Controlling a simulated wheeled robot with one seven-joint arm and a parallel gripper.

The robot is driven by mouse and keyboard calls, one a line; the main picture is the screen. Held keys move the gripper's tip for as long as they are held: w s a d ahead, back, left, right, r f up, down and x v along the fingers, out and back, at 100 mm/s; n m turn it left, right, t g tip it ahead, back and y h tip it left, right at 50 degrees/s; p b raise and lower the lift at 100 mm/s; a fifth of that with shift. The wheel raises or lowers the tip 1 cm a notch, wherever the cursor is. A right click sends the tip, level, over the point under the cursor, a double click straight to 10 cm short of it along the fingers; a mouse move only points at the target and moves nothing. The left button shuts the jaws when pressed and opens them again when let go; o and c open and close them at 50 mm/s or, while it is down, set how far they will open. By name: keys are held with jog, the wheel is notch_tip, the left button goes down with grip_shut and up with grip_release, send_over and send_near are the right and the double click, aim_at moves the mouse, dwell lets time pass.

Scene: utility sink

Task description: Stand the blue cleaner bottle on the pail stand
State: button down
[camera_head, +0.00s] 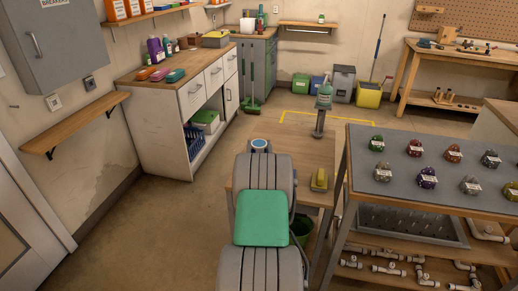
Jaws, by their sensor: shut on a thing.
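A blue-green bottle (324,94) with a pump or spray top shows upright beyond a low wooden stand (285,160). A narrow grey upright piece (319,121) shows right below it, at the stand's far edge. I cannot tell whether the bottle rests on that piece or is held. My grey arm, with a green pad, reaches over the stand's left part. I cannot make out my gripper's fingers. A yellow sponge-like item (319,180) lies near the stand's right edge. A green pail (301,228) is partly hidden below the stand.
A grey-topped bench (365,180) with several small labelled items stands close on the right. A white cabinet (185,105) with a wooden top stands on the left. Bins and a yellow mop bucket (369,95) are at the back. The floor between the cabinet and stand is clear.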

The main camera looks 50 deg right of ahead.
jog(key=shift+f, duration=0.55)
jog(key=shift+f, duration=0.2)
jog(key=shift+c, duration=2.2)
grip_release()
jog(key=shift+f, duration=0.1)
